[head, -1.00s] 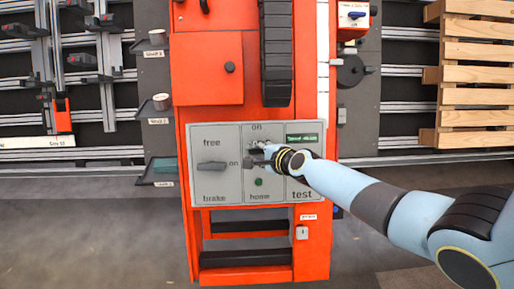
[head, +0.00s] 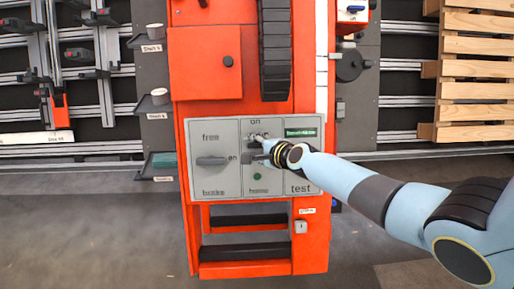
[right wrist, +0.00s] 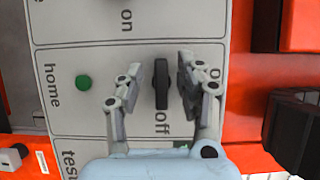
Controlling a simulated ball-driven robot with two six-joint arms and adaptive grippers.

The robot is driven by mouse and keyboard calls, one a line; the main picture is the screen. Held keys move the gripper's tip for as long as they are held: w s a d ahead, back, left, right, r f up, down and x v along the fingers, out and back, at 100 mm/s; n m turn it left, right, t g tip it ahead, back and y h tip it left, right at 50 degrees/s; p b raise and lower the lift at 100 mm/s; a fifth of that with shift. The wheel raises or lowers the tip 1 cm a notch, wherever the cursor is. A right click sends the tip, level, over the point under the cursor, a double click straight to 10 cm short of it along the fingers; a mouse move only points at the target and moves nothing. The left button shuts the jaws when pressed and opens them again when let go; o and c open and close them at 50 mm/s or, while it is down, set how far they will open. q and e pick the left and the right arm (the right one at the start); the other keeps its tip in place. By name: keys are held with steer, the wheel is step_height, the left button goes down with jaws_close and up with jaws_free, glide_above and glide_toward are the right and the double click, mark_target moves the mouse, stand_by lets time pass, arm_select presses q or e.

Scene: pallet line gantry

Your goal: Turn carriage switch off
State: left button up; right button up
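The carriage switch (right wrist: 161,84) is a dark knob on the grey panel (head: 212,132) of the orange cabinet. In the right wrist view its long axis runs up and down, with the "off" label just below its lower end. My right gripper (head: 262,148) is at the panel's middle section and hides most of the knob in the head view. In the right wrist view my right gripper (right wrist: 160,82) is open, with one finger on each side of the knob. Gaps show between fingers and knob; contact cannot be seen. My left gripper is not in view.
A green button (head: 257,176) marked "home" is below my gripper. A green display (head: 300,132) is at right. Wooden slats (head: 480,75) stand at the far right.

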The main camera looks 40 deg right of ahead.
steer(key=shift+s, duration=0.1)
steer(key=v, duration=1.2)
steer(key=s+a+f+n+g, duration=0.1)
steer(key=s+f+n+g, duration=0.15)
steer(key=s+f, duration=0.75)
steer(key=s+f+n+g, duration=0.25)
steer(key=s+f, duration=0.45)
steer(key=f, duration=0.6)
steer(key=s+a+f+n+g, duration=0.1)
steer(key=s+f+n, duration=0.3)
steer(key=s, duration=0.5)
steer(key=s+a+f+n+g, duration=0.1)
steer(key=s+f+n+g, duration=0.2)
steer(key=s+n, duration=0.3)
steer(key=s+a+f+n+g, duration=0.1)
steer(key=s+f+n+g, duration=0.2)
steer(key=s, duration=0.9)
step_height(320, 180, down, 3)
steer(key=n, duration=0.3)
steer(key=shift+s+a+r+h, duration=0.2)
steer(key=shift+s+a+h, duration=0.1)
steer(key=shift+a+h, duration=0.1)
